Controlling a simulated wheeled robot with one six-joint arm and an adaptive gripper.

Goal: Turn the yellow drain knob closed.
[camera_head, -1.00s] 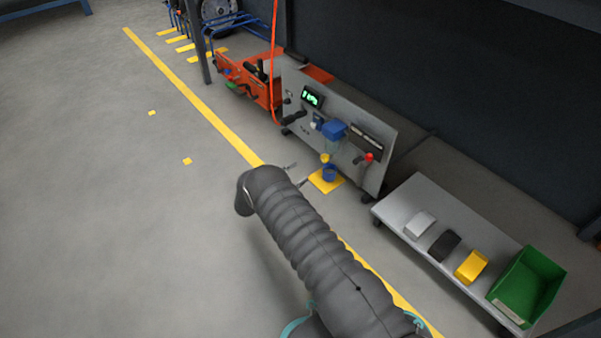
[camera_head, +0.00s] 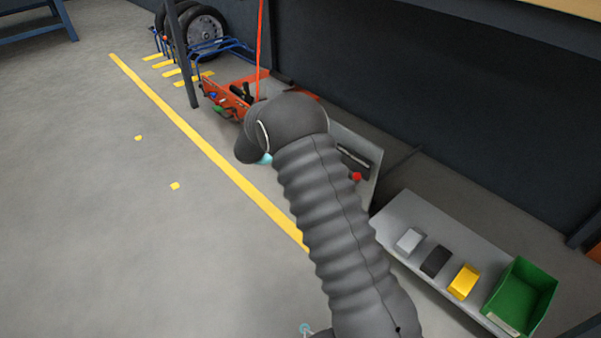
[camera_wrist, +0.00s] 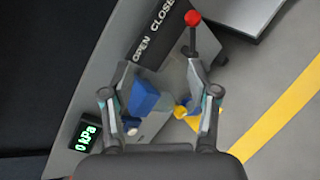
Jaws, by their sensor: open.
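In the wrist view, the yellow drain knob (camera_wrist: 181,111) shows under a blue-topped filter unit (camera_wrist: 145,97), close to the inner side of my gripper's right finger. My gripper (camera_wrist: 159,66) is open, its two fingers spread on either side of the filter unit and knob. I cannot tell how far the knob lies beyond the fingers, and nothing is clearly held. A yellow floor patch lies behind the knob, so its outline and turn position are hard to read. In the head view my arm hides the knob, the filter unit and my gripper.
The grey panel (camera_wrist: 88,88) carries a green display (camera_wrist: 87,137) reading 0 kPa. A red-tipped lever (camera_wrist: 192,19) stands beside an OPEN/CLOSED label (camera_wrist: 153,32). A low grey cart (camera_head: 401,214) with blocks and a green bin (camera_head: 522,294) stands right.

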